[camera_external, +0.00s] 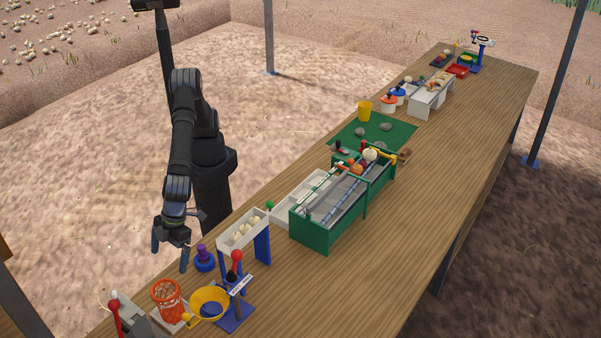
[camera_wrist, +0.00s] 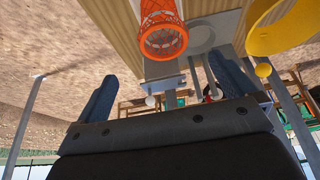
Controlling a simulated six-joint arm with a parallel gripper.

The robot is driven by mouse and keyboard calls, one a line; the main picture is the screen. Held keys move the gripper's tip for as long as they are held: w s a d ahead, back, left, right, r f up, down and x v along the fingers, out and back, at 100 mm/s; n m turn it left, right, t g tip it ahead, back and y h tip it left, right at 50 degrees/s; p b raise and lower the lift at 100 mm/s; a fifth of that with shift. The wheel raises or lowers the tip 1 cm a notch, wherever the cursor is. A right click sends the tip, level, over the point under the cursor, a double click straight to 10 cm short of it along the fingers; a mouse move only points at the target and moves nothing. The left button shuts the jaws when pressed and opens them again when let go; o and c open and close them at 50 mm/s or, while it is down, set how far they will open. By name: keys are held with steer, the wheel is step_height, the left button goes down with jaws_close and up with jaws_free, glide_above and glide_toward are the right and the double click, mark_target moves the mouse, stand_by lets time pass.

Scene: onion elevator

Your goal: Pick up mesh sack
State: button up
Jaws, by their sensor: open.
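The mesh sack, an orange open netting cylinder (camera_external: 167,298), stands upright on a pale base near the front left end of the table. It also shows at the top of the wrist view (camera_wrist: 163,38). My gripper (camera_external: 170,256) is open and empty. In the outside view it hangs above and beyond the sack, near the table's left edge. In the wrist view its two dark blue fingers (camera_wrist: 166,90) are wide apart, and the sack appears beyond them, not between them. The sack's contents cannot be made out.
A yellow funnel ring (camera_external: 209,304) on a blue stand is right of the sack. A grey device with a red lever (camera_external: 115,318) is at its left. A purple-topped blue knob (camera_external: 204,258) and a white tray (camera_external: 243,230) stand close to my gripper. A green machine (camera_external: 330,220) lies farther along.

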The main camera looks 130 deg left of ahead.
glide_toward(164, 295)
steer(key=w+d, duration=0.3)
steer(key=shift+d+x, duration=0.25)
steer(key=shift+x, duration=2.3)
steer(key=shift+w+r, duration=0.1)
steer(key=shift+w, duration=0.05)
steer(key=c, duration=1.1)
